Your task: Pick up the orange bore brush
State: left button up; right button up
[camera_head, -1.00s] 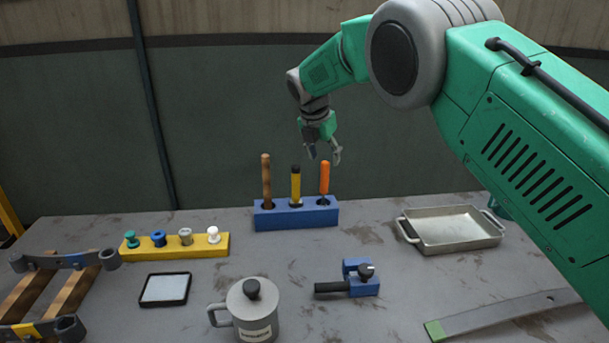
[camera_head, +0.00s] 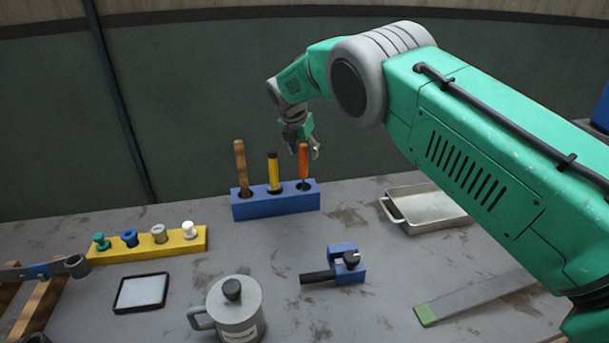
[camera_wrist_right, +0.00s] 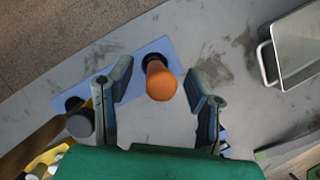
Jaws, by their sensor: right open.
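The orange bore brush (camera_head: 304,162) stands upright in the right hole of a blue block (camera_head: 276,205) at the back of the table. My right gripper (camera_head: 304,150) is at the top of its orange handle. In the right wrist view the orange handle (camera_wrist_right: 160,80) lies between the two spread fingers (camera_wrist_right: 162,90), apart from both. A yellow handle with a black top (camera_head: 273,172) and a wooden handle (camera_head: 240,168) stand in the same block to the left. The brush's lower end is hidden in the block. My left gripper is not in view.
A metal tray (camera_head: 425,222) is at the right. A yellow rack (camera_head: 183,246) with several small knobs is at the left. A grey lidded mug (camera_head: 238,315), a blue clamp (camera_head: 345,273) and a framed pad (camera_head: 141,292) stand nearer.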

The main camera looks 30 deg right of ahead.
aim_at(306, 161)
jog(key=x, duration=0.3)
jog(key=shift+f, duration=0.35)
jog(key=shift+w+a+f, duration=0.1)
jog(key=shift+a+f, duration=0.15)
jog(key=shift+a, duration=0.05)
jog(key=shift+a+r, duration=0.1)
jog(key=shift+r, duration=0.05)
jog(key=c, duration=0.6)
jog(key=shift+d, duration=0.35)
grip_shut()
jog(key=shift+d+f, duration=0.2)
jog(key=shift+d, duration=0.05)
